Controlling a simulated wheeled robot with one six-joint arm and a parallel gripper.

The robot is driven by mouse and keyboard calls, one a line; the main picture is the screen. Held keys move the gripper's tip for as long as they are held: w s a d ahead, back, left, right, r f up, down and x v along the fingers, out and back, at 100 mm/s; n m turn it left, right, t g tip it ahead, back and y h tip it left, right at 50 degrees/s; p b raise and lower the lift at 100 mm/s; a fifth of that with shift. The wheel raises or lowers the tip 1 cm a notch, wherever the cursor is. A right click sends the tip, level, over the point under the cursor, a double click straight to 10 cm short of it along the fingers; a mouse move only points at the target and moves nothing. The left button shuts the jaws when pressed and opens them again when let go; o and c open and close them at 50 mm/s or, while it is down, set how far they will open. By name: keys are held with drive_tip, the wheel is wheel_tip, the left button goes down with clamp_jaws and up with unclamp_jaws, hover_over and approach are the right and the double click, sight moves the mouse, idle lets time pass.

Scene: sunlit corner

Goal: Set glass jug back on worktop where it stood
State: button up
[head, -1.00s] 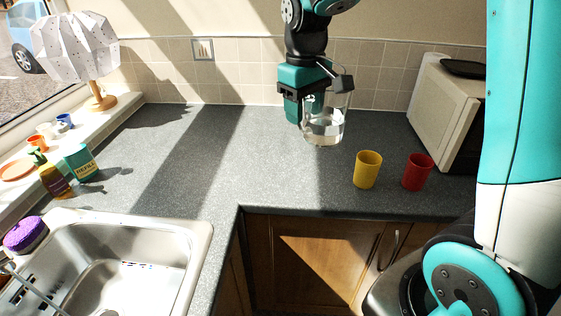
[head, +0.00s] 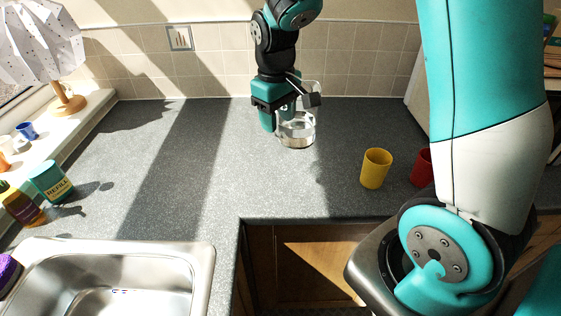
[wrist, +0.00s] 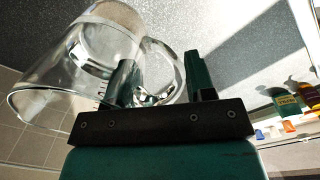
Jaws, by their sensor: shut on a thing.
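The clear glass jug (head: 297,133) is upright over the back middle of the worktop (head: 225,170), with its lower part showing what looks like clear liquid. My gripper (head: 284,112) is at the jug's left side and shut on it. In the wrist view the jug (wrist: 45,85) fills the upper left, its handle (wrist: 180,66) between the fingers of my gripper (wrist: 163,82). My gripper hides part of the jug. I cannot tell whether the jug's base touches the worktop or hangs just above it.
A yellow cup (head: 376,168) stands to the right of the jug, with a red cup (head: 421,168) beyond it, partly hidden by my arm. The sink (head: 190,262) is front left. A green container (head: 50,182) stands at the left. The worktop left of the jug is clear.

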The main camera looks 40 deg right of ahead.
wheel_tip(320, 180, down, 13)
drive_tip(key=shift+f+p, duration=0.2)
drive_tip(key=shift+p, duration=0.7)
drive_tip(key=shift+f, duration=0.1)
drive_tip(key=o, duration=1.2)
wheel_tip(320, 180, up, 12)
drive_tip(key=b, duration=0.2)
drive_tip(key=shift+a+f+b, duration=0.15)
drive_tip(key=shift+f+b, duration=0.1)
drive_tip(key=shift+b, duration=0.05)
drive_tip(key=shift+s+a+r, duration=0.15)
drive_tip(key=shift+r, duration=0.2)
drive_tip(key=s+a+r+n+y, duration=0.1)
drive_tip(key=s+a+r, duration=0.2)
drive_tip(key=s+a, duration=0.2)
drive_tip(key=s+a+r+n+y, duration=0.2)
drive_tip(key=s+a, duration=0.3)
drive_tip(key=s, duration=0.3)
drive_tip(key=s+a+r+n+y, duration=0.1)
drive_tip(key=s+a+r, duration=0.3)
drive_tip(key=s, duration=0.3)
drive_tip(key=shift+s+a+r+n+y, duration=0.1)
drive_tip(key=shift+s+a+n+y, duration=0.25)
drive_tip(key=shift+a, duration=0.3)
